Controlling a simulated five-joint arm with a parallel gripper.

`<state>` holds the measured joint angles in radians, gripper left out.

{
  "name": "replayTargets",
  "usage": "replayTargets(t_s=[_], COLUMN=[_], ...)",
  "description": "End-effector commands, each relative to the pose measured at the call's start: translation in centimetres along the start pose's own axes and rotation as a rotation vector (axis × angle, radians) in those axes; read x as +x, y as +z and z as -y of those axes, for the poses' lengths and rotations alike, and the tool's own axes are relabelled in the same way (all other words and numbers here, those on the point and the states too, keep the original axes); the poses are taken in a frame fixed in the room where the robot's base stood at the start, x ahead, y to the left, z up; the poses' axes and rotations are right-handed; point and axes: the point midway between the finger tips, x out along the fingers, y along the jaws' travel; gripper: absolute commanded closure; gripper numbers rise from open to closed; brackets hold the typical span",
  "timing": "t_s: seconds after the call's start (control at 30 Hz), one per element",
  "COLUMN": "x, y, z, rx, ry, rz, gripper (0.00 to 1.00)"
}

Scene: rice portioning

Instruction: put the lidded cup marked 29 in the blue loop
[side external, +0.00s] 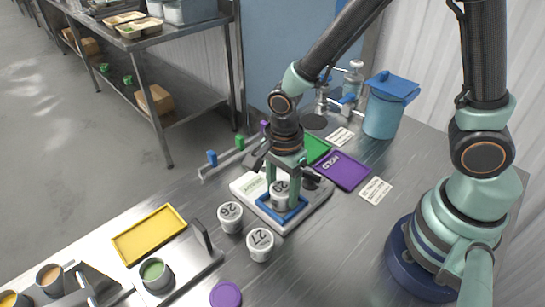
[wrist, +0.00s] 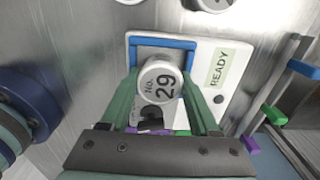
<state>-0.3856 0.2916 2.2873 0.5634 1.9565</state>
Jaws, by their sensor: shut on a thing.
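The white lidded cup marked 29 (wrist: 161,84) is between the two green fingers of my gripper (wrist: 159,88), which is shut on it. In the side view the same cup (side external: 280,200) is upright, held by my gripper (side external: 283,190) over the blue loop (side external: 290,217). The blue square loop (wrist: 165,42) lies on a white board; in the wrist view the cup and fingers cover its near part. I cannot tell whether the cup's bottom touches the board inside the loop or hangs just above it.
Lidded cups 26 (side external: 230,217) and 27 (side external: 260,244) stand close in front of the board (side external: 249,188). A green mat (side external: 317,149) and a purple HOLD mat (side external: 344,170) lie behind. A yellow tray (side external: 149,233) is at left; a blue bin (side external: 386,112) stands at the back.

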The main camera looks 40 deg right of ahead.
Motion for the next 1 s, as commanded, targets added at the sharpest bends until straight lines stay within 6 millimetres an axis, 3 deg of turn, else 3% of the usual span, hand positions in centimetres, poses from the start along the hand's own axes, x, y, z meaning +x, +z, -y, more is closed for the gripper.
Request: replayTargets(t_s=[0.37, 0.4, 0.47, 0.83, 1.0], x=[0.3, 0.4, 0.3, 0.1, -1.3], y=[0.0, 0.0, 0.0, 0.0, 0.1], z=[0.0, 0.0, 0.0, 0.0, 0.1], rx=[0.0, 0.0, 0.0, 0.0, 0.0], ry=[0.0, 0.0, 0.0, -0.001, -0.005], rz=[0.0, 0.0, 0.0, 0.001, 0.002], gripper=[0.95, 0.3, 0.08, 0.08, 0.08])
